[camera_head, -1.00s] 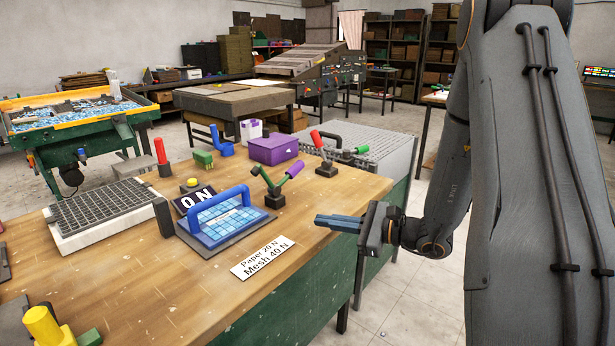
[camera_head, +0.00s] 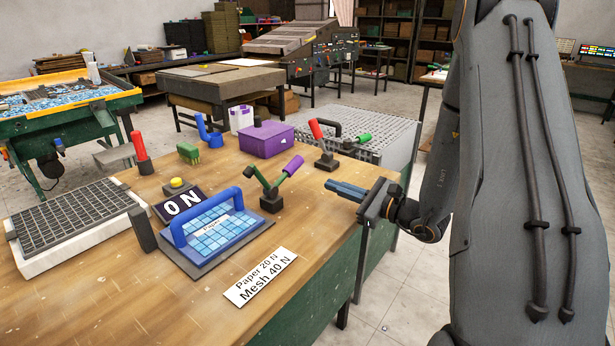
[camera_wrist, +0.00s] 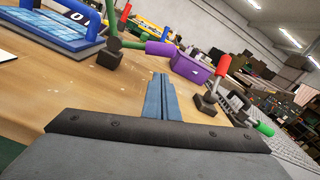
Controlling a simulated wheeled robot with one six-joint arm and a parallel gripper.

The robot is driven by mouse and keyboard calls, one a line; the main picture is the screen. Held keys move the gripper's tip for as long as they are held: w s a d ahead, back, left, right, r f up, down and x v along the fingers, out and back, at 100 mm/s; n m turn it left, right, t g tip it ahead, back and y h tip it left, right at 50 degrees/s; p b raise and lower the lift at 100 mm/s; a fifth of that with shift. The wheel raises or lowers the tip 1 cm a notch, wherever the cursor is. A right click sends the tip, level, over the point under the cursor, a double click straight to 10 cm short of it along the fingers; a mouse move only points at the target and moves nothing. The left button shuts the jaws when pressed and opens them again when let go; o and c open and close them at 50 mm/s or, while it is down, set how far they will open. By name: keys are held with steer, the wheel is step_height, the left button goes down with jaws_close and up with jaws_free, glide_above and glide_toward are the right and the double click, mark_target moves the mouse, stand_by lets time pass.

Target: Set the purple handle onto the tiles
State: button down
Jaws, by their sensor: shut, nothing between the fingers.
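The purple handle (camera_head: 292,166) is the angled grip of a green-armed clamp (camera_head: 264,182) on a dark base. It points up and right, clear of the tiles. In the wrist view the purple handle (camera_wrist: 160,49) lies just beyond my fingertips, apart from them as far as I can tell. The light-blue tiles (camera_head: 226,237) lie in a grey tray under a blue bar handle (camera_head: 180,220), left of the clamp; they also show in the wrist view (camera_wrist: 50,27). My gripper (camera_head: 328,184) has its blue fingers shut and empty, right of the clamp near the bench's edge.
A red-and-green clamp (camera_head: 327,160) and a purple box (camera_head: 266,139) stand behind. A white sign with force values (camera_head: 260,277) lies in front. A yellow button (camera_head: 177,184) and an ON sign (camera_head: 179,205) sit behind the tiles.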

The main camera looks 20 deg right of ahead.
steer(key=p+x, duration=0.3)
steer(key=x, duration=0.7)
steer(key=shift+a, duration=0.1)
steer(key=shift+r+b, duration=0.2)
steer(key=shift+b, duration=0.2)
